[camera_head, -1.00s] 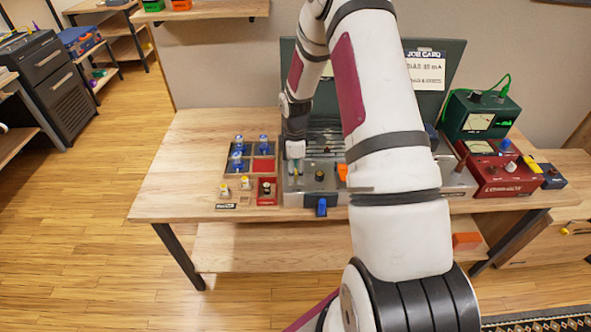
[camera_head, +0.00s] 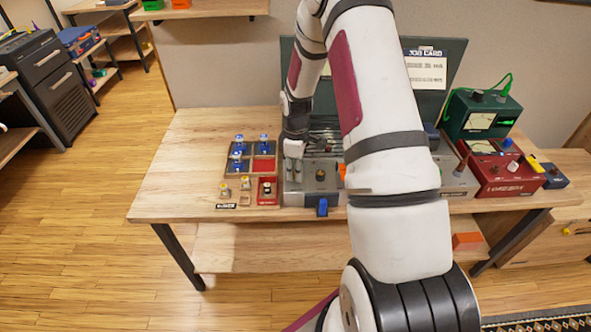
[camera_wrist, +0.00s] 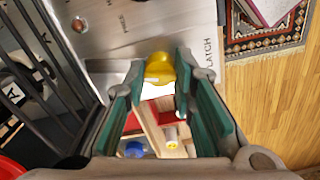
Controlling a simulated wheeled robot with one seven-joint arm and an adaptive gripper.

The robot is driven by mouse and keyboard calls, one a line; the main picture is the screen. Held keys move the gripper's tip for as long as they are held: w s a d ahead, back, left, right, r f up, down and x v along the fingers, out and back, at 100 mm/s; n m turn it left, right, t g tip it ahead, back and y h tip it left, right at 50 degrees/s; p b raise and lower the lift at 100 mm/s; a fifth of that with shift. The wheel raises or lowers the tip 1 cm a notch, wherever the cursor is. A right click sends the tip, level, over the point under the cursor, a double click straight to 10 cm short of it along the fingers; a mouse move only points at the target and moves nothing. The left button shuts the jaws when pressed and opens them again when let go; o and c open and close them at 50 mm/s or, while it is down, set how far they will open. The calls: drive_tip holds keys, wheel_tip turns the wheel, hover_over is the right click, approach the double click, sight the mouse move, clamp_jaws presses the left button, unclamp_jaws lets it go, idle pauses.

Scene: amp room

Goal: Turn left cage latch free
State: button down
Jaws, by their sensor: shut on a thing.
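The left cage latch is a yellow knob (camera_wrist: 159,68) on the grey metal panel (camera_wrist: 120,35), beside the printed word LATCH in the wrist view. My gripper (camera_wrist: 160,85) has its green-padded fingers on both sides of the knob and is shut on it. In the head view my gripper (camera_head: 293,172) is at the left end of the amp chassis (camera_head: 323,198), where its fingers hide the latch. The dark cage bars (camera_wrist: 45,65) run along the left of the wrist view.
A sectioned tray with blue-topped parts (camera_head: 239,140) stands left of the chassis. A red meter box (camera_head: 500,178) and a green meter box (camera_head: 478,118) stand right. The table's left end is clear.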

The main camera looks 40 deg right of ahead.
drive_tip(key=m+b, duration=0.1)
drive_tip(key=m, duration=0.6)
drive_tip(key=shift+w+b, duration=0.1)
drive_tip(key=shift+b, duration=0.2)
drive_tip(key=m+b, duration=0.1)
drive_tip(key=m, duration=0.3)
drive_tip(key=shift+m+b, duration=0.45)
drive_tip(key=shift+m, duration=1.35)
drive_tip(key=c, duration=1.3)
unclamp_jaws()
drive_tip(key=shift+r, duration=0.1)
wheel_tip(320, 180, up, 12)
drive_tip(key=shift+f, duration=0.1)
